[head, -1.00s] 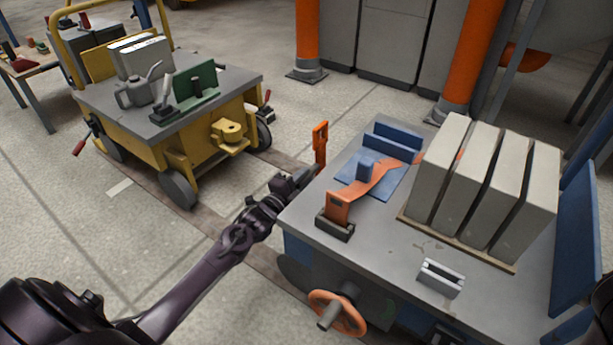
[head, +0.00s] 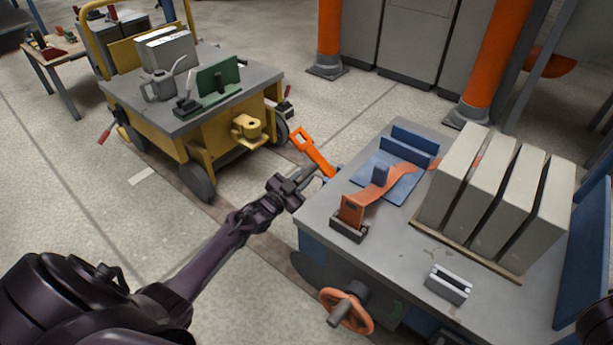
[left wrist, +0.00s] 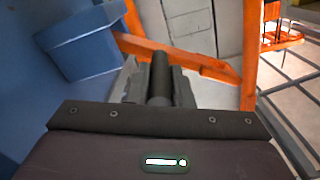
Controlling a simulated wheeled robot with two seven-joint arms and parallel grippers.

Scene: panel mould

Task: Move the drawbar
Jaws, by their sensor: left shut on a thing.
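The orange drawbar (head: 312,152) leans out from the near cart's left end, with its looped end up and to the left, toward the yellow cart. My left gripper (head: 316,174) is at the drawbar's lower part, beside the cart's edge, and is shut on it. In the left wrist view an orange bar (left wrist: 190,60) crosses just beyond the fingers (left wrist: 158,88), behind a dark round handle-like piece. The yellow hitch (head: 247,128) on the far cart stands apart from the loop. My right gripper is not in view.
The near grey-topped cart (head: 395,243) carries grey panels (head: 500,200), an orange curved part (head: 375,192) and a small metal block (head: 449,284). An orange handwheel (head: 347,311) sticks out at its front. The yellow cart (head: 190,150) stands at upper left, with bare floor between.

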